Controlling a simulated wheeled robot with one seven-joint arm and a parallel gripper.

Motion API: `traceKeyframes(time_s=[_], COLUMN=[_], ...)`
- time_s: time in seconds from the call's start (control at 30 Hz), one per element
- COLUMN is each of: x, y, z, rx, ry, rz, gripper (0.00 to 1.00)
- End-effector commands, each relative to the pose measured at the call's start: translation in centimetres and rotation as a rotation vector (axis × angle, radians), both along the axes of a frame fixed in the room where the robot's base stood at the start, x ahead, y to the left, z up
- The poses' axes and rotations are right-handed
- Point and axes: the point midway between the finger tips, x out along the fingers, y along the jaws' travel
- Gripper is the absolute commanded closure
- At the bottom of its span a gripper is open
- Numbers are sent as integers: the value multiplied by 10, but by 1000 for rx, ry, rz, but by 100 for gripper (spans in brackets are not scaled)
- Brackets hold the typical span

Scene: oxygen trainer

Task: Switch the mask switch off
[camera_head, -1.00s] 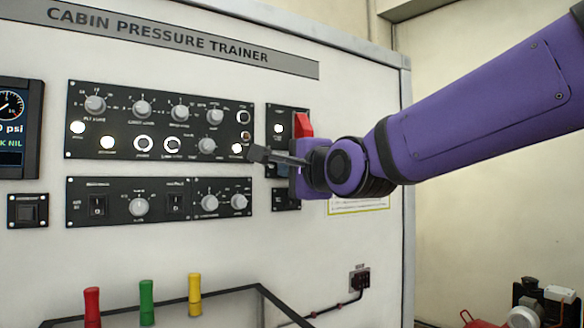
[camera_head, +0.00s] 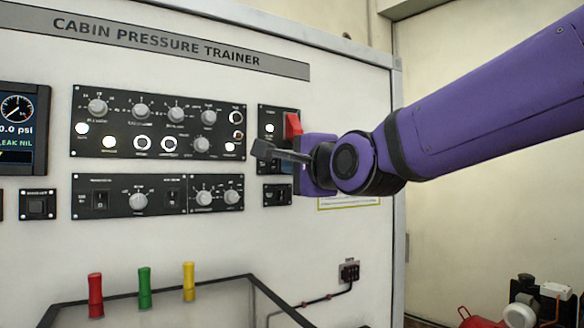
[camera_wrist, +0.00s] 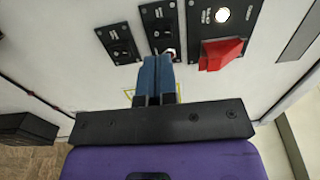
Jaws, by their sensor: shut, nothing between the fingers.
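My gripper (camera_wrist: 157,64) shows in the wrist view as two blue fingers pressed together, shut and empty. Its tips are in front of the lower edge of a small black panel (camera_wrist: 158,14) with a toggle switch (camera_wrist: 168,52). Contact cannot be told. Another small black switch panel (camera_wrist: 119,42) is to the left, and a panel with a red guard (camera_wrist: 222,52) and a lit lamp is to the right. The labels are too small to read, so I cannot tell which is the mask switch.
The trainer board (camera_head: 330,110) carries knob panels (camera_head: 158,122) and a lower panel (camera_head: 120,197) to the left. Red, green and yellow handles (camera_head: 95,295) stand below. A cable socket (camera_head: 348,271) is below my arm. Equipment (camera_head: 540,300) stands at lower right.

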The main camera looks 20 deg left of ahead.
Motion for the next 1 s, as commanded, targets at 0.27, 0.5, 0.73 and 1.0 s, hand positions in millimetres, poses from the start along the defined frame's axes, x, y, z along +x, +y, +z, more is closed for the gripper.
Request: traceKeyframes(time_s=[0.27,0.5,0.73,1.0], x=[-22,-45,-58,-56], y=[-24,-52,-66,-78], z=[-1,-3,-4,-7], rx=[0,-1,-1,-35], ry=[0,1,1,-7], rz=[1,1,2,-18], gripper=[100,100,100,100])
